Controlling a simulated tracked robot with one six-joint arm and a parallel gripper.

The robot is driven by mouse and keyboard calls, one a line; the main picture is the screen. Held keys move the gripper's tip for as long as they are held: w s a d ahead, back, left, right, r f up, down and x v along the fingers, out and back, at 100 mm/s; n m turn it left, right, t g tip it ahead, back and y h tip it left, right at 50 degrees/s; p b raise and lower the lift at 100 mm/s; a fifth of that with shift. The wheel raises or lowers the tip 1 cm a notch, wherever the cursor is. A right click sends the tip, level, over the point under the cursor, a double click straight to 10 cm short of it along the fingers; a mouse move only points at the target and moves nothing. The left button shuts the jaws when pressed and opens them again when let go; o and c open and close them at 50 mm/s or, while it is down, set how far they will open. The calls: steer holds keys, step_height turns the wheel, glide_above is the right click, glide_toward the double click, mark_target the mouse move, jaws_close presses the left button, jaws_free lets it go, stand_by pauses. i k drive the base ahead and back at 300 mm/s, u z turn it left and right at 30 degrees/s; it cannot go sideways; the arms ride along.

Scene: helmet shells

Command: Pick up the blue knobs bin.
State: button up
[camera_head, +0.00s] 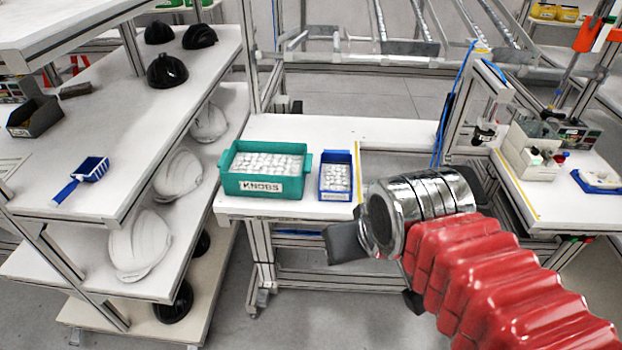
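The small blue bin (334,196) stands upright on the white table in the middle of the view, filled with small pale pieces. A label shows on its front, too small to read. A larger green bin marked KNOBS (262,186) stands just to its left with a small gap. My gripper (412,214) is at the right, in front of the table, apart from the blue bin. Its dark fingers stick out on opposite sides of my silver wrist, wide apart, so it looks open and empty. My wrist hides part of the gripper and the table behind.
The white table (400,132) is clear behind the bins. A side table (548,200) with boxes stands at the right. A metal frame is behind.

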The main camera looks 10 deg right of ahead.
mark_target(336, 173)
steer(key=u, duration=0.5)
steer(key=i, duration=1)
steer(key=u, duration=0.05)
